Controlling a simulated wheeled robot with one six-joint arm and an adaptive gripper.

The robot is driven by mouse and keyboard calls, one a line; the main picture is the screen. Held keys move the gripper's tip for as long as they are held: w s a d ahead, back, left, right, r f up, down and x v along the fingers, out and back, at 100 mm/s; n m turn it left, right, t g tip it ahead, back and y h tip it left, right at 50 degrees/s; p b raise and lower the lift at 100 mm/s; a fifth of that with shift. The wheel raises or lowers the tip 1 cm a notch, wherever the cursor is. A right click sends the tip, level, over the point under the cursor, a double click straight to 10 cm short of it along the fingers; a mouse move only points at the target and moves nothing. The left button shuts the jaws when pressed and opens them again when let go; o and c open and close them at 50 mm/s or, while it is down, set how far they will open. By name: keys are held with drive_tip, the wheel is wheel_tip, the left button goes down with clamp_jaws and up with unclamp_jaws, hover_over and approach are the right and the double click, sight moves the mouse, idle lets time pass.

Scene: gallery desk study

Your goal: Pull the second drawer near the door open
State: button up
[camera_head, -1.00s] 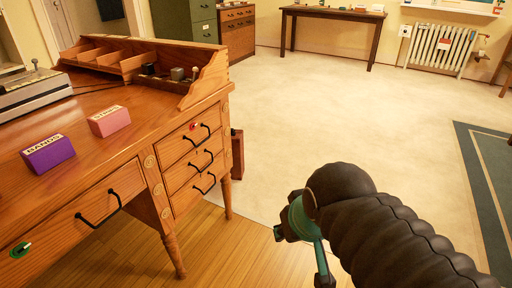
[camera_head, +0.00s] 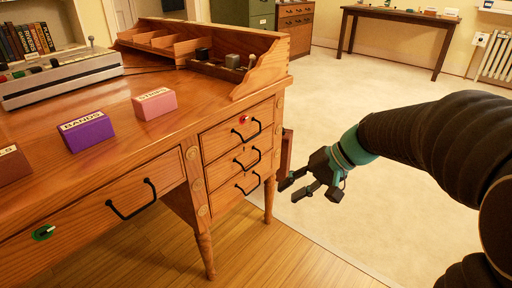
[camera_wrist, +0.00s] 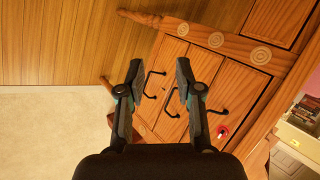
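The wooden desk (camera_head: 185,175) has a stack of three drawers at its right end. The middle drawer (camera_head: 222,169) has a black bar handle (camera_head: 247,158) and looks closed. The top drawer (camera_head: 222,138), with a red knob, and the bottom drawer (camera_head: 225,193) also look closed. My gripper (camera_head: 312,190) is open and empty, to the right of the stack and apart from it. In the wrist view the fingers (camera_wrist: 159,72) point towards the drawer fronts, with the middle handle (camera_wrist: 172,101) and bottom handle (camera_wrist: 154,82) seen between them.
A wide drawer (camera_head: 110,205) with a green knob is at the desk's left. Purple (camera_head: 87,131) and pink (camera_head: 155,104) labelled blocks stand on top. A desk leg (camera_head: 204,252) reaches the floor below the stack. Pale floor (camera_head: 390,215) is clear to the right.

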drive_tip(key=w+f+m+y+b, duration=0.15)
drive_tip(key=w+f+y, duration=0.25)
drive_tip(key=w, duration=0.5)
drive_tip(key=t+y+b, duration=0.2)
drive_tip(key=t+y, duration=0.1)
approach(253, 165)
drive_tip(key=shift+m, duration=0.45)
drive_tip(key=x, duration=1)
drive_tip(key=shift+w+f+b, duration=0.15)
drive_tip(key=shift+f+b, duration=0.1)
drive_tip(key=shift+b, duration=0.05)
clamp_jaws()
